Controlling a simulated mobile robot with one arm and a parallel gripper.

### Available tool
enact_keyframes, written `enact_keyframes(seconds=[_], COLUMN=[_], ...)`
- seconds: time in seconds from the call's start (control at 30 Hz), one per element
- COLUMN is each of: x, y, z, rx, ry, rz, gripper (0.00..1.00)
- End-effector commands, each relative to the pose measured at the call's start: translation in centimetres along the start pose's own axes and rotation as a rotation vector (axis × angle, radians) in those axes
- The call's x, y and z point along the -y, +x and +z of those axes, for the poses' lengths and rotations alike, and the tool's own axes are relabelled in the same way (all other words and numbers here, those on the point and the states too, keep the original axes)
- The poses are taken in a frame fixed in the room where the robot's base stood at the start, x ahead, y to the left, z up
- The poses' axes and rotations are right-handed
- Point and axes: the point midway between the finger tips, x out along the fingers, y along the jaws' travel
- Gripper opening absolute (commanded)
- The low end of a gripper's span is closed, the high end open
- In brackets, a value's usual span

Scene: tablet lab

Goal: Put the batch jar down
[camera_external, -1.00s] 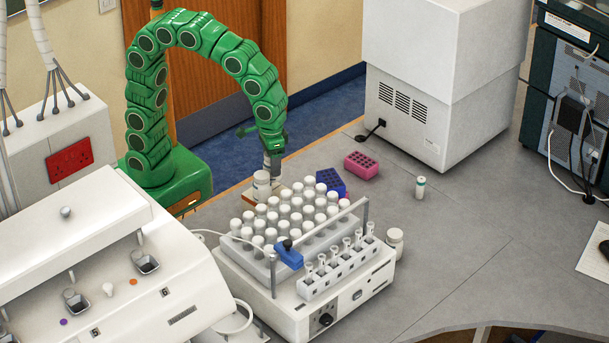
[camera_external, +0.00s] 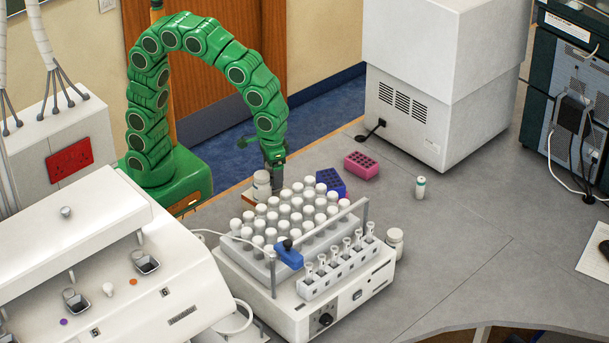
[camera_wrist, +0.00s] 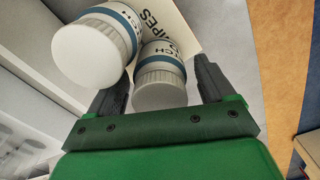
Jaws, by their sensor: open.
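My gripper (camera_external: 277,182) points down behind the vial rack at the bench's back edge. In the wrist view its two dark fingers (camera_wrist: 162,72) are open, one on each side of a white-lidded jar (camera_wrist: 160,61) with a blue band and a label ending in "CH", likely the batch jar. I cannot tell whether the fingers touch it. A second white-lidded jar (camera_wrist: 98,46) stands close to its left. One white jar (camera_external: 262,186) shows left of my gripper in the external view; the other is not clear there.
A packet or card marked "WIPES" (camera_wrist: 172,20) lies by the jars. The rack of white-capped vials (camera_external: 251,262) sits in front of my gripper. Blue (camera_external: 331,181) and pink (camera_external: 361,165) tube racks are to the right. Bare bench (camera_external: 460,240) lies farther right.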

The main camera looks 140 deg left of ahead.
Motion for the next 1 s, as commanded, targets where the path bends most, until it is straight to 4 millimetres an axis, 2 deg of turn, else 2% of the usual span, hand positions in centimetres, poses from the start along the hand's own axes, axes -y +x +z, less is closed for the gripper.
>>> enact_keyframes(seconds=[0.27,0.37,0.8,1.0], x=[0.0,0.0,-0.1,0.0], y=[-0.8,-2.1,-9.9,-11.8], z=[0.0,-0.1,0.0,-0.1], rx=[-0.001,-0.002,-0.002,-0.002], ry=[0.000,0.000,0.000,0.000], rz=[0.001,0.002,0.003,0.002], gripper=[0.83,0.83,0.83,0.83])
